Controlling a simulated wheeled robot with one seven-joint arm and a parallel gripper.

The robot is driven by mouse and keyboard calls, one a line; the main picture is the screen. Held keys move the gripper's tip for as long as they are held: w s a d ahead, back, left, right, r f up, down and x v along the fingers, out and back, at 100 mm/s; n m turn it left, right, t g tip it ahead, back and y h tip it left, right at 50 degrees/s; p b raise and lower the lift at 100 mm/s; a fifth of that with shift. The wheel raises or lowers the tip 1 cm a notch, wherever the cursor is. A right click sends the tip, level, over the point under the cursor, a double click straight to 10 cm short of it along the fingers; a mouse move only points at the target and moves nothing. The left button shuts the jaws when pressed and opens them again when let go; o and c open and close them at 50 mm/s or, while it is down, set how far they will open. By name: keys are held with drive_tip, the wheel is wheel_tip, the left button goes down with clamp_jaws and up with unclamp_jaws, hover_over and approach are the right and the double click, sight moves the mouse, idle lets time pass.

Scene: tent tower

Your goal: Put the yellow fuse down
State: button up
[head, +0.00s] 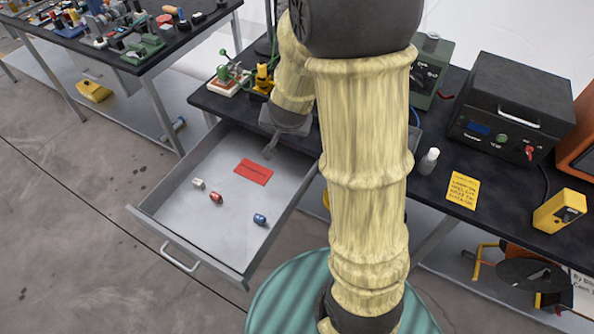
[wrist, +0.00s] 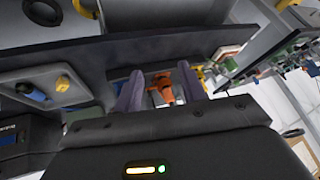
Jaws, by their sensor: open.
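I cannot make out a yellow fuse in either view. My gripper (head: 269,148) is over the back of the open grey drawer (head: 152,212), partly hidden by my arm in the head view. In the wrist view my gripper (wrist: 161,88) has its two fingers apart. An orange thing (wrist: 163,86) shows between them, and I cannot tell how far beyond them it is. In the drawer lie a white fuse-like cylinder (head: 198,183), a red one (head: 216,198), a blue one (head: 260,219) and a red card (head: 254,172).
The black bench (head: 433,187) carries a black instrument box (head: 512,105), a white bottle (head: 429,161), a yellow note (head: 463,190) and a yellow meter (head: 560,209). A cluttered second bench (head: 150,62) stands at upper left.

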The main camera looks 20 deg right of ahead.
drive_tip(key=s+a+r+n+g+y, duration=0.1)
drive_tip(key=s+n+g, duration=0.3)
drive_tip(key=s, duration=1.1)
drive_tip(key=shift+s+a+n, duration=0.2)
drive_tip(key=shift+a+n, duration=0.4)
drive_tip(key=shift+n, duration=0.5)
drive_tip(key=shift+w+r, duration=0.1)
drive_tip(key=shift+w, duration=0.05)
